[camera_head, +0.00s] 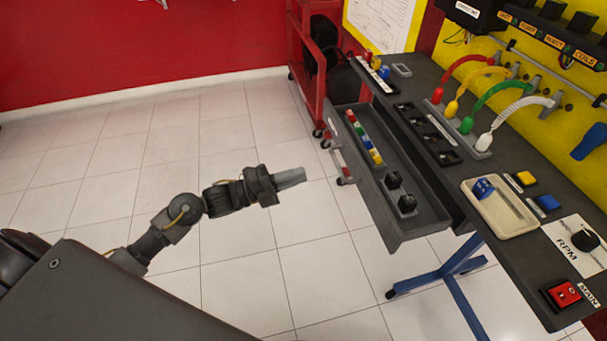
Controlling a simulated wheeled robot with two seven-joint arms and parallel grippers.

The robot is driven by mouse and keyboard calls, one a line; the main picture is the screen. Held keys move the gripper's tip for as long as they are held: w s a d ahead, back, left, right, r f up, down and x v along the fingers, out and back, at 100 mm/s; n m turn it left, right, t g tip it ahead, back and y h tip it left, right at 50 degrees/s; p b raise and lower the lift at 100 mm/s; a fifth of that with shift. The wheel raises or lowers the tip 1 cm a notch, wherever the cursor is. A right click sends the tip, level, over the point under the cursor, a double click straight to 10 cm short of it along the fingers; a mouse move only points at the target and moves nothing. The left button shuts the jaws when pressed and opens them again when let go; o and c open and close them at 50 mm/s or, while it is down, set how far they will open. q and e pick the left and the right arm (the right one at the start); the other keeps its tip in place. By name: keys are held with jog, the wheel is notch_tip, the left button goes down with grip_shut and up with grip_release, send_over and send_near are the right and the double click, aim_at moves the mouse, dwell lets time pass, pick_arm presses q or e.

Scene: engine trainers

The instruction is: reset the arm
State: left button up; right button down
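My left arm comes in from the lower left and reaches out over the tiled floor. Its gripper (290,178) points right, toward the open drawer (400,228) of the dark workbench, and is apart from it. The fingers look close together with nothing visible between them, but the side-on angle hides whether there is a gap. My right gripper is not in view.
The workbench (512,248) carries cables in several colours, a beige tray (497,223), yellow (525,178) and blue buttons and a red switch (563,293). The drawer holds coloured blocks and black knobs. A red cart (308,60) stands behind. Floor left is clear.

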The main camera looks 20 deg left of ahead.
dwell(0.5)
